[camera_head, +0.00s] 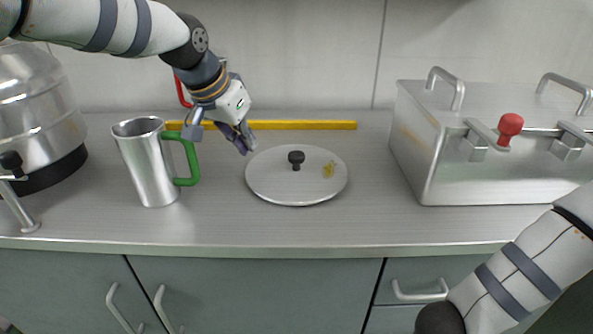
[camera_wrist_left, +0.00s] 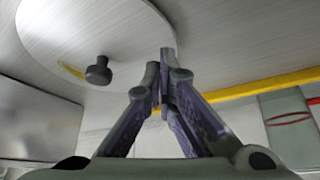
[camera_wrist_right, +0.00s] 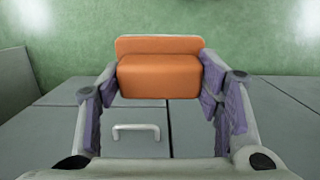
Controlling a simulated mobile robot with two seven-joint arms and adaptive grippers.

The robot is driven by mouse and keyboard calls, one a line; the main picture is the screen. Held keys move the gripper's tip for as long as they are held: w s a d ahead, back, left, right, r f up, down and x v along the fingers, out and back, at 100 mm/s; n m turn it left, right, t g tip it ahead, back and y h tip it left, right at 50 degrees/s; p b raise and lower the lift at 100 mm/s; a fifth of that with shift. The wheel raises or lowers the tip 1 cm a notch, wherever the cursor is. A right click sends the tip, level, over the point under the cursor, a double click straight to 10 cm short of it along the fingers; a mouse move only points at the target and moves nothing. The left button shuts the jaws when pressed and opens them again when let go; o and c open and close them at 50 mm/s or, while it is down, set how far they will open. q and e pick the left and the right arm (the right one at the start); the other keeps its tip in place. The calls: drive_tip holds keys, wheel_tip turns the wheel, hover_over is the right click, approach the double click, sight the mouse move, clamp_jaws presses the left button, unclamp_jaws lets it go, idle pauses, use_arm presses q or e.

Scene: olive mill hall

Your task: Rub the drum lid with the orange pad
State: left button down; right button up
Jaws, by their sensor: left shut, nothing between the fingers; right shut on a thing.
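The drum lid (camera_head: 272,182) is a round grey metal disc with a black knob (camera_head: 296,158) and a yellow smear (camera_head: 328,169) right of the knob. It lies flat on the counter, and it also shows in the left wrist view (camera_wrist_left: 130,25). My left gripper (camera_head: 246,146) is shut and empty, above the counter by the lid's back left edge. The orange pad (camera_wrist_right: 158,75) is a block with a raised rear ridge. My right gripper (camera_wrist_right: 160,88) is shut on its two sides, in front of grey cabinet fronts. The head view does not show the right gripper or pad.
A metal mug (camera_head: 147,165) with a green handle stands left of the lid. A yellow bar (camera_head: 300,125) lies behind the lid. A metal box (camera_head: 480,170) with a red knob is at right, a steel drum (camera_head: 35,100) at far left. Counter in front of the lid is clear.

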sight(255, 166)
use_arm(q)
drive_tip(key=shift+f, duration=1.85)
